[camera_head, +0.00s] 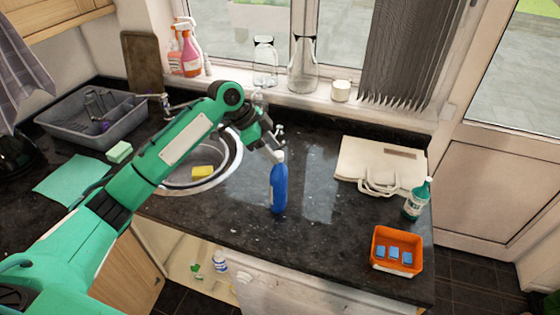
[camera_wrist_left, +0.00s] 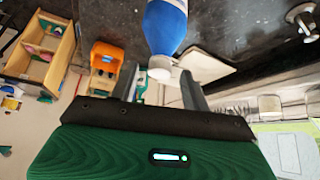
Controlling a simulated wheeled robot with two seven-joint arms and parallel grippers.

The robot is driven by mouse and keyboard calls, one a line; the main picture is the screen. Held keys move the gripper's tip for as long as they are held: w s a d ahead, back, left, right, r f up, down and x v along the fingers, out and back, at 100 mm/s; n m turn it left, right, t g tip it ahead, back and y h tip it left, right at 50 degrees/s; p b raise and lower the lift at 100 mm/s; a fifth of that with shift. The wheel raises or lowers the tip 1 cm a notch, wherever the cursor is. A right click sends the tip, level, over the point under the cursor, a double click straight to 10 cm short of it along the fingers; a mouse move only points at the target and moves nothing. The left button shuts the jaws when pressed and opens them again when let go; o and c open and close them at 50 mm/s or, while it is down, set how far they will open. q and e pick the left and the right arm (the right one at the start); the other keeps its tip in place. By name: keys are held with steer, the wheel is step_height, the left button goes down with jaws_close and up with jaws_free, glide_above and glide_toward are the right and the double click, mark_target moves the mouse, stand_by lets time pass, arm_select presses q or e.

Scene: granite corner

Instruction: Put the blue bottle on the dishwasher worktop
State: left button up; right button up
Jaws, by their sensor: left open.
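The blue bottle (camera_head: 279,188) with a white cap stands upright on the dark granite worktop (camera_head: 335,245), near its front edge and right of the sink. A pale front panel shows below that edge. My left gripper (camera_head: 277,150) is open at the top of the bottle, coming from above and the left. In the left wrist view the blue bottle (camera_wrist_left: 166,25) has its cap toward me, close to the gap between the open fingers of the left gripper (camera_wrist_left: 160,75). I cannot tell whether they touch it. My right gripper is not in view.
An orange tray (camera_head: 378,258) with blue blocks and a green bottle (camera_head: 413,204) stand at the right. A cream folded bag (camera_head: 362,158) lies behind them. Worktop beside the blue bottle is clear.

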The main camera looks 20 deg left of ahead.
arm_select(q)
steer(key=b+v, duration=0.1)
steer(key=v, duration=0.6)
stand_by(0.3)
